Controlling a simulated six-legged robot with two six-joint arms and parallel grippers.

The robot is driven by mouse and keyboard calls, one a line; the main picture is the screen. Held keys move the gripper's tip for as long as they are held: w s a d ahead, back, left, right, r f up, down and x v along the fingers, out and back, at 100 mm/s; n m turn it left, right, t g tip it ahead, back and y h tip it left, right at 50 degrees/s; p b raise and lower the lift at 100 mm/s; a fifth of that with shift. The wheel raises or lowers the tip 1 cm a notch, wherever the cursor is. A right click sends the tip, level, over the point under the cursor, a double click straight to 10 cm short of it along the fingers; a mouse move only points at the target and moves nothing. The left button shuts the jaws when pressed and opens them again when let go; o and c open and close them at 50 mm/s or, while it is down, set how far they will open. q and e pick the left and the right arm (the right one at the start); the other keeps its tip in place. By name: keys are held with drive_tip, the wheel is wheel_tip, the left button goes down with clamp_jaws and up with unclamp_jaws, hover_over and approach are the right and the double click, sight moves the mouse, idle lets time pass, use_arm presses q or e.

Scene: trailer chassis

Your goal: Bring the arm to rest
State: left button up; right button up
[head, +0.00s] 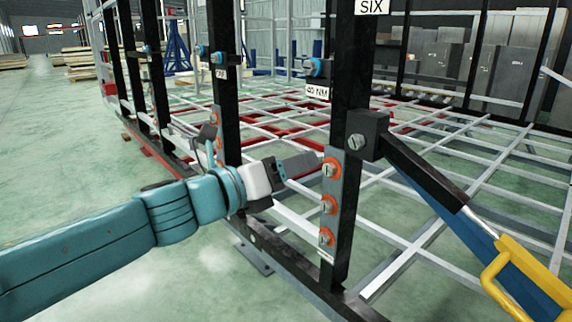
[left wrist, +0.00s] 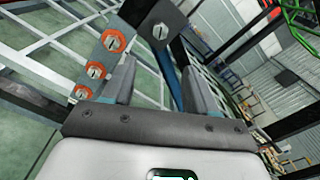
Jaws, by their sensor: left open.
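My left arm (head: 110,245), teal, reaches in from the left in the head view. Its gripper (head: 298,168) is in front of the black post marked SIX (head: 352,70), beside a grey plate (head: 330,250) with orange-ringed bolts. In the left wrist view the two grey fingers of the gripper (left wrist: 160,82) stand apart with nothing held between them. The orange-ringed bolts (left wrist: 114,41) and a dark block with a bolt (left wrist: 160,32) show beyond the fingers. Whether a finger touches the plate I cannot tell. My right gripper is not in view.
More black posts (head: 222,80) stand at left along the chassis frame (head: 270,250). Green floor (head: 60,130) at left is open.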

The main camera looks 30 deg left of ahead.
use_arm(q)
drive_tip(key=shift+s+a, duration=0.2)
drive_tip(key=shift+s, duration=0.3)
drive_tip(key=shift+f, duration=0.1)
